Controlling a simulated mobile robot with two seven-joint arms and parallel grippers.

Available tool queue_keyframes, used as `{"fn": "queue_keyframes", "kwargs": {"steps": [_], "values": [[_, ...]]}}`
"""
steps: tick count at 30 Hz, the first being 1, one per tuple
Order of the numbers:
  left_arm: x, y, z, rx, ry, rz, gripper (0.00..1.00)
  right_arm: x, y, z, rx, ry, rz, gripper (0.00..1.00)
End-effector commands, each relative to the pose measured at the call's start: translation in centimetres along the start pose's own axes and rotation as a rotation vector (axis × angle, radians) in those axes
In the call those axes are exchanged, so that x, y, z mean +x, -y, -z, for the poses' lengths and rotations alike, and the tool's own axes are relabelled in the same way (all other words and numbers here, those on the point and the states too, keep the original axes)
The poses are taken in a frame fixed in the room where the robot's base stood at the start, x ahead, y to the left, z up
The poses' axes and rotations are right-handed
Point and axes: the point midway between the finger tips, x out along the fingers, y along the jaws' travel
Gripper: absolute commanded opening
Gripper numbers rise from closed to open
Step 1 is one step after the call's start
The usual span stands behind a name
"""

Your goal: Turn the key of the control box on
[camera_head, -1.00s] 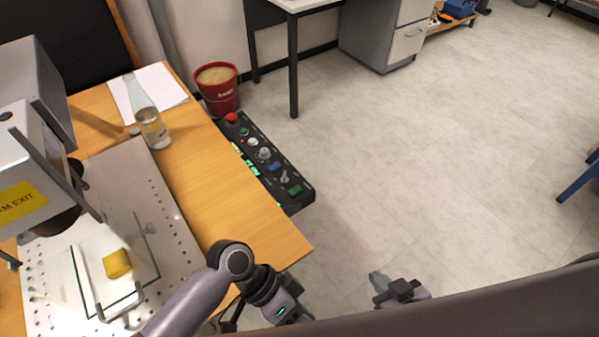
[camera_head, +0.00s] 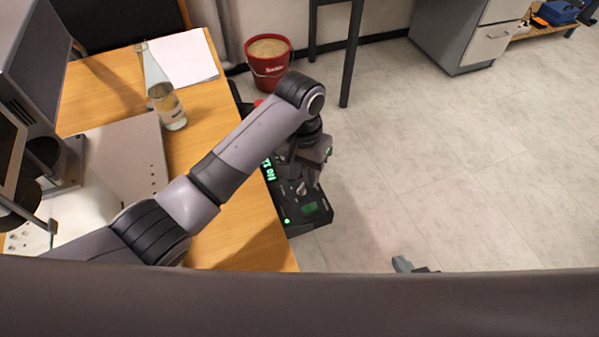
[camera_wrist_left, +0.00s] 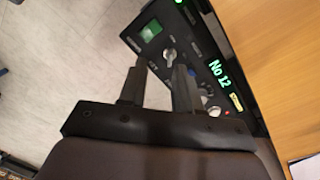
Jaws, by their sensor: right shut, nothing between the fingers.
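The black control box (camera_head: 322,212) runs along the table's right side, its far part hidden behind my left arm. A silver key-like switch (camera_head: 302,188) sits on it near the green display (camera_head: 310,208). The left wrist view also shows the silver switch (camera_wrist_left: 170,56) and the green display (camera_wrist_left: 151,30). My left gripper (camera_head: 318,176) is over the box, fingers apart in the left wrist view (camera_wrist_left: 158,80), with the switch just beyond the fingertips. Whether they touch the box I cannot tell. My right gripper (camera_head: 408,265) is shut and partly hidden at the bottom edge, away from the box.
The wooden table (camera_head: 240,235) borders the box on the left. A red bucket (camera_head: 268,68) stands beyond the box.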

Motion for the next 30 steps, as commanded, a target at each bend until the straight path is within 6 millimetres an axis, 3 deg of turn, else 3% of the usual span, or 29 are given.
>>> {"fn": "queue_keyframes", "kwargs": {"steps": [5,18,29,30], "values": [[-0.1,1.1,0.9,-0.08,-0.016,0.068,0.33,0.3,0.1,-0.4,0.004,0.001,0.0,0.0],[5.8,1.4,0.9,-0.08,-0.017,0.067,0.33,0.7,0.3,-1.5,0.011,0.009,0.003,0.0],[6.4,1.5,0.9,-0.079,-0.017,0.066,0.33,0.7,0.3,-1.0,0.012,0.001,0.004,0.0],[6.4,1.5,0.9,-0.078,-0.017,0.066,0.2,0.7,0.3,-1.0,0.012,0.001,0.004,0.0]]}}
